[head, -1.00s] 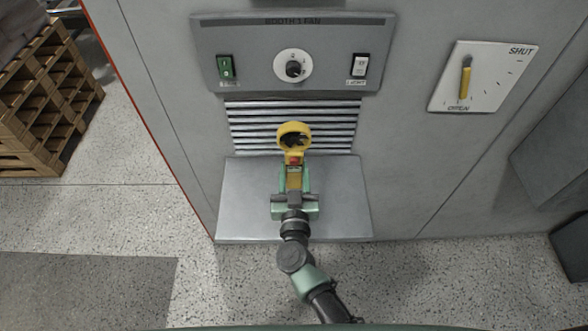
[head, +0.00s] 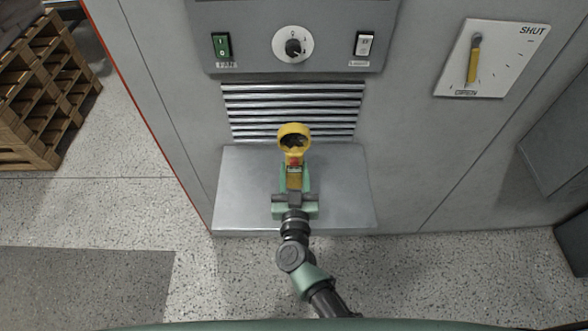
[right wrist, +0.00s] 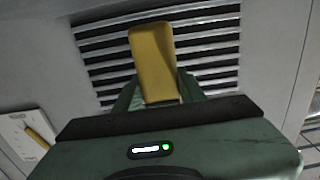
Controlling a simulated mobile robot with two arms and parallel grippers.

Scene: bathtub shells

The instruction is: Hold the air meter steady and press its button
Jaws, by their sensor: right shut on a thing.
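The air meter is yellow, with a round ring head (head: 294,137) and a small red button (head: 294,160) below it. My right gripper (head: 294,180) is shut on the meter's handle and holds it upright in front of the louvred grille. In the right wrist view the back of the yellow meter (right wrist: 154,62) stands between the green fingers, and its button is hidden there. My left gripper is in neither view.
The slatted grille (head: 290,110) is behind the meter, above a bare metal shelf (head: 245,195). A control panel (head: 325,62) with a green fan switch, a knob and a light switch is above. A yellow lever plate (head: 505,55) is right. Wooden pallets (head: 40,95) stand left.

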